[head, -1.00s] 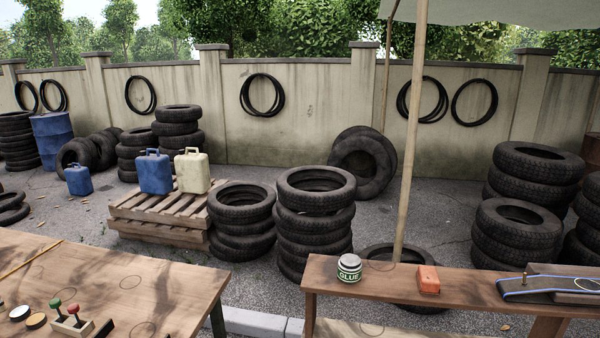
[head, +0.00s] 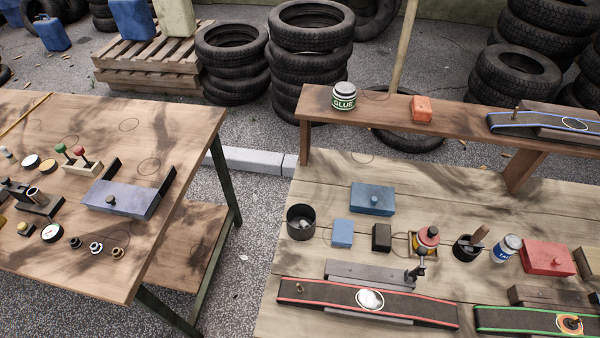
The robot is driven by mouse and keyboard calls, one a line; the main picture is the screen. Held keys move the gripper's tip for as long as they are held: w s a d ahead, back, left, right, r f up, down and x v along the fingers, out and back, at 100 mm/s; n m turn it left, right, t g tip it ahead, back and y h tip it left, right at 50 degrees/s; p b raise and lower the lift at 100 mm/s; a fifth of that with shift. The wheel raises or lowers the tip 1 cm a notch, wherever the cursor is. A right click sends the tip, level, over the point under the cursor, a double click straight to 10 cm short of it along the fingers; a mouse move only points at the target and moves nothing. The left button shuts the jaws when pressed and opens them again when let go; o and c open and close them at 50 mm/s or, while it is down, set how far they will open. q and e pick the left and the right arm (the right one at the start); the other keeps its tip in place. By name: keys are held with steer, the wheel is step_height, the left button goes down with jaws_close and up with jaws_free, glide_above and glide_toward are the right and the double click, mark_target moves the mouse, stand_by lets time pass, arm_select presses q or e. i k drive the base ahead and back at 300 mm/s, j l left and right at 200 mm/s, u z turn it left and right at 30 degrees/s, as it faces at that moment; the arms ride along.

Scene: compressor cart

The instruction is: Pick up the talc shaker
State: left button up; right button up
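The talc shaker appears to be the small blue-and-white can with a grey lid (head: 505,250) on the right bench. Its label is partly readable, starting with "TA". It stands between a dark cup with a wooden-handled tool (head: 467,248) and a red box (head: 547,257). Neither of my grippers is in view.
The right bench (head: 325,185) also holds a black pot (head: 300,222), blue boxes, a red-topped can (head: 428,239) and belt-like strips. A raised shelf (head: 460,106) behind carries a glue tin (head: 344,96). The left bench (head: 190,130) stands across a gap.

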mark_target(508, 246)
steer(key=z, duration=1.15)
